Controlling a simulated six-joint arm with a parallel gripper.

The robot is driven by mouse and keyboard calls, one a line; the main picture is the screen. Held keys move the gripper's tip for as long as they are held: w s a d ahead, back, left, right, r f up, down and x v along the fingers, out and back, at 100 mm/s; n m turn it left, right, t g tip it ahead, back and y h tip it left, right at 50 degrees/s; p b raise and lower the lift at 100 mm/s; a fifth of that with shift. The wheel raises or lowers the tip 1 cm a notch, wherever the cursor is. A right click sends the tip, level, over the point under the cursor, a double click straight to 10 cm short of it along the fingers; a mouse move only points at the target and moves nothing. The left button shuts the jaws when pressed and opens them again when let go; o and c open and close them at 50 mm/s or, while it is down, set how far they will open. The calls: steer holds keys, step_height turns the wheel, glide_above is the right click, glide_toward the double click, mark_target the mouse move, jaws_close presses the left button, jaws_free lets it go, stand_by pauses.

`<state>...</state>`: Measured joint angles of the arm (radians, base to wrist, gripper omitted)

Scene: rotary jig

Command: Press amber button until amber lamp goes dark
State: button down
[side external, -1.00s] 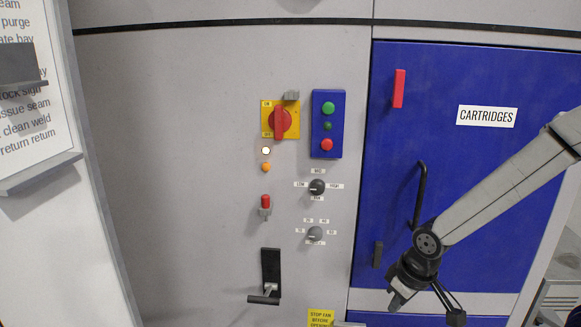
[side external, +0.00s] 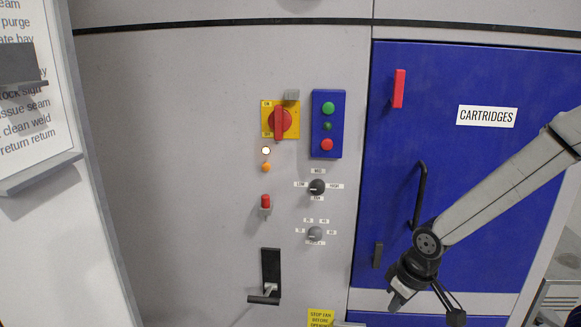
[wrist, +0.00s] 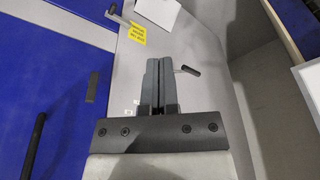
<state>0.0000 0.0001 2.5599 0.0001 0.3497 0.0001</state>
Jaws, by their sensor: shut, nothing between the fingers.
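On the grey panel in the side external view, a small round orange piece (side external: 266,167), which looks like the amber button, sits just below a small round lamp (side external: 266,150). The lamp's centre glows bright white, so it looks lit; its own colour is hard to tell. My gripper (side external: 398,298) is low and well to the right of both, in front of the blue door's lower edge, touching neither. In the wrist view my gripper (wrist: 158,62) has its two fingers together with nothing between them. The amber button and lamp cannot be made out in the wrist view.
A yellow plate with a red rotary handle (side external: 279,122) and a blue box with green and red buttons (side external: 327,144) are nearby. A red-tipped switch (side external: 265,201), two knobs (side external: 316,187) and a black lever (side external: 270,270) lie below. A door handle (side external: 420,190) sticks out.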

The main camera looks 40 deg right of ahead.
mark_target(266, 167)
steer(key=w+a+r+m+t, duration=0.2)
steer(key=w+r+t, duration=0.2)
steer(key=w, duration=0.7)
steer(key=w+a+r+m+t, duration=0.3)
steer(key=w+r+t, duration=0.2)
steer(key=w, duration=0.6)
steer(key=w+a+r+m+t, duration=0.2)
steer(key=w+a+r+t, duration=0.1)
steer(key=w, duration=0.9)
step_height(266, 167, up, 2)
steer(key=shift+a+t, duration=0.2)
steer(key=shift+t, duration=0.7)
steer(key=shift+w+d, duration=0.1)
steer(key=shift+w, duration=0.05)
steer(key=w+d, duration=0.6)
steer(key=shift+w+d, duration=0.65)
steer(key=shift+d, duration=0.05)
stand_by(1.5)
steer(key=shift+a, duration=0.1)
steer(key=shift+s+a, duration=0.55)
steer(key=shift+s, duration=0.1)
